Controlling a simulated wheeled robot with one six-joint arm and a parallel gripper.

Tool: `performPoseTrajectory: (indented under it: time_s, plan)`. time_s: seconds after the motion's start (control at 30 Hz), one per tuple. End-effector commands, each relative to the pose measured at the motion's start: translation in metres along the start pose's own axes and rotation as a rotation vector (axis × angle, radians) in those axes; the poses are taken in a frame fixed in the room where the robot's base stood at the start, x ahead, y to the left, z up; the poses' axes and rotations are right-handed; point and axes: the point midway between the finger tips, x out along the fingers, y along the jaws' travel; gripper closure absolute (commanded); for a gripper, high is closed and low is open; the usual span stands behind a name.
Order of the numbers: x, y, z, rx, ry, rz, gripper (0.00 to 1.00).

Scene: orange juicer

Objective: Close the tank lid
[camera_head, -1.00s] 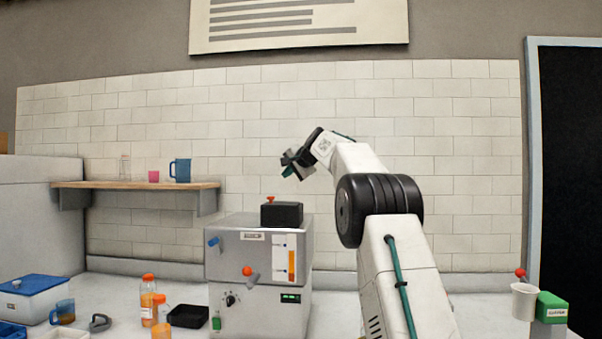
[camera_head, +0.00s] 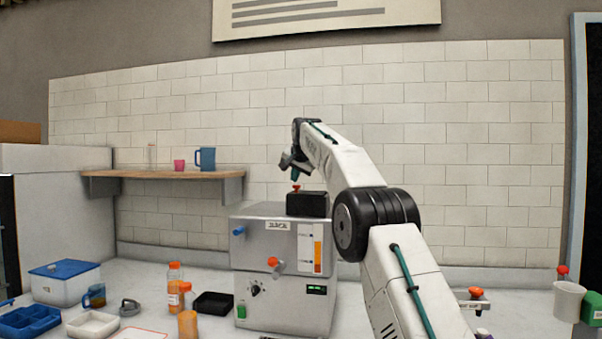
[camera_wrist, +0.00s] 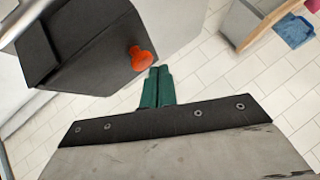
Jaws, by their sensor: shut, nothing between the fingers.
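The juicer (camera_head: 262,240) is a silver-grey box on the counter. The black tank lid (camera_head: 312,205) sits on its top, with a red-orange knob (camera_head: 296,188) at its left end. I cannot tell whether the lid is fully seated. My gripper (camera_head: 294,177) points down just above the knob in the head view. In the wrist view the green fingers of my gripper (camera_wrist: 157,72) are together and empty. The knob (camera_wrist: 143,59) shows just left of the fingertips, apart from them in the picture, on the dark lid (camera_wrist: 95,45). Contact is not clear.
Orange bottles (camera_head: 175,285) and a black tray (camera_head: 213,303) stand left of the juicer. A white cup (camera_head: 568,300) is at far right.

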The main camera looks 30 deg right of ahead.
Motion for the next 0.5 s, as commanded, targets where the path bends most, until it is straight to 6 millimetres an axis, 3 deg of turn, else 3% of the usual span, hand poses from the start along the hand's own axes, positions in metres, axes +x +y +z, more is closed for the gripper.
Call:
performPoseTrajectory:
  time_s: [0.5]
  plan:
    - [0.0078,-0.0013,0.0081,0.000,-0.002,-0.001,1.00]
